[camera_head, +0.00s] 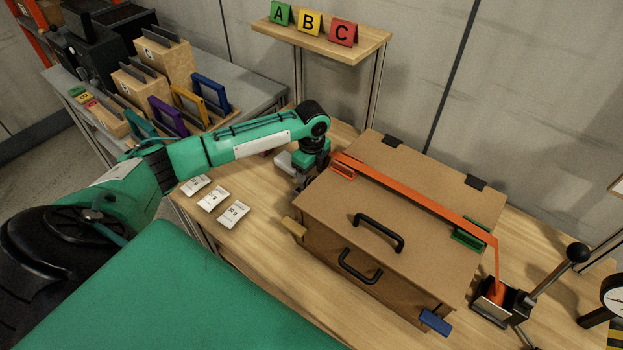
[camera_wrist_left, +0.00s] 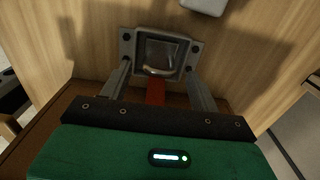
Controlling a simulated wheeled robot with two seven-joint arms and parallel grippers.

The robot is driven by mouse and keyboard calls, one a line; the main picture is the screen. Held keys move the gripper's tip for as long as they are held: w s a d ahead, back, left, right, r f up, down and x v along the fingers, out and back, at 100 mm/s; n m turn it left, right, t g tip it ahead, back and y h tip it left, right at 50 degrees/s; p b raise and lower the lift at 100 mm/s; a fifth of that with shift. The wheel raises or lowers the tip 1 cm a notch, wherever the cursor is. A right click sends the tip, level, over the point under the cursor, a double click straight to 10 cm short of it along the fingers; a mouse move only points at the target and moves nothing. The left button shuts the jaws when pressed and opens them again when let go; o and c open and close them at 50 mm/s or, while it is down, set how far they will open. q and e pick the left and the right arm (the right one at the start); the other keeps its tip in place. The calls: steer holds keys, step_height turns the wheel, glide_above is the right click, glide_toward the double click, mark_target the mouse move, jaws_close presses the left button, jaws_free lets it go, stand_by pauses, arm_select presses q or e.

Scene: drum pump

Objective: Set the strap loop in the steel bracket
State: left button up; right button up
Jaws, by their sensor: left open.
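An orange strap (camera_head: 415,200) runs across the top of a brown case (camera_head: 370,240) and over its right edge to a lever device. In the left wrist view a short red strap end (camera_wrist_left: 155,92) points at a grey steel bracket (camera_wrist_left: 160,50) on the wooden table. A pale curved edge shows inside the bracket; I cannot tell whether the loop is seated in it. My left gripper (camera_head: 304,180) is down at the case's left back side. Its fingers (camera_wrist_left: 160,88) are open, one on each side of the strap end. My right gripper is out of view.
A lever device (camera_head: 503,298) stands right of the case. Green guides (camera_head: 468,240) lie on the lid. Several white packets (camera_head: 212,199) lie at the table's left. A shelf (camera_head: 325,42) with A, B, C signs stands behind. A blue tab (camera_head: 435,322) sticks out in front.

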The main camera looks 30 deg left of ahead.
mark_target(312, 177)
arm_select(q)
step_height(312, 177, up, 10)
steer(key=shift+f+b, duration=0.15)
steer(key=shift+b, duration=0.2)
stand_by(0.4)
